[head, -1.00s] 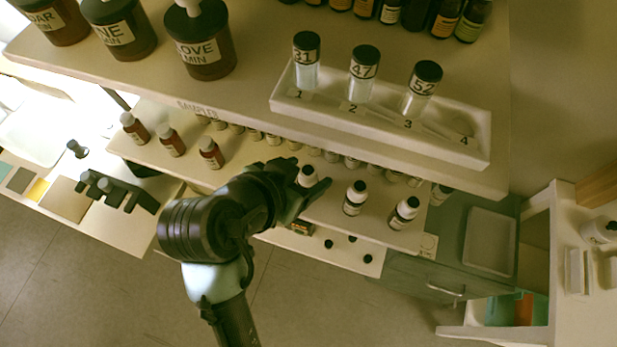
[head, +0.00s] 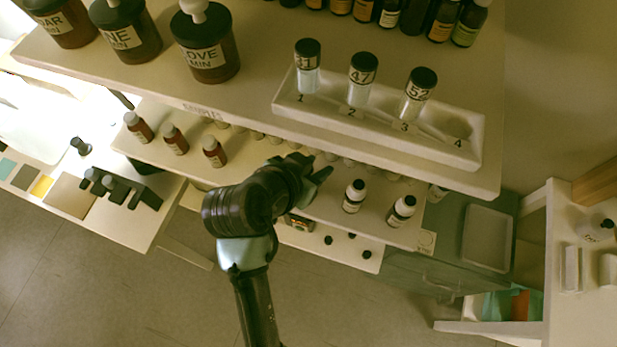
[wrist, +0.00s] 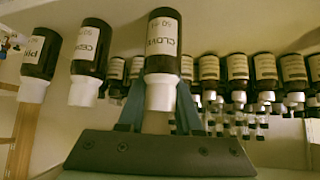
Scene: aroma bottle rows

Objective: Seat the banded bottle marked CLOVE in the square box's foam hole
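The CLOVE bottle (wrist: 162,50) is dark with a white cap and a white label, which appears upside down in the wrist view. It is between the two fingers of my gripper (wrist: 160,98), near its cap. In the head view my gripper (head: 313,170) is at the lower shelf, its fingertips apart, and it hides this bottle. I see no clear grip on it. Two similar bottles stand beside it in the wrist view, one (wrist: 90,55) close and one (wrist: 40,55) farther left. I cannot make out the square box with the foam hole.
The upper shelf overhangs the row, with a white numbered tray (head: 380,130) of vials and large pump bottles (head: 205,45). More bottles (wrist: 237,75) fill the row behind.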

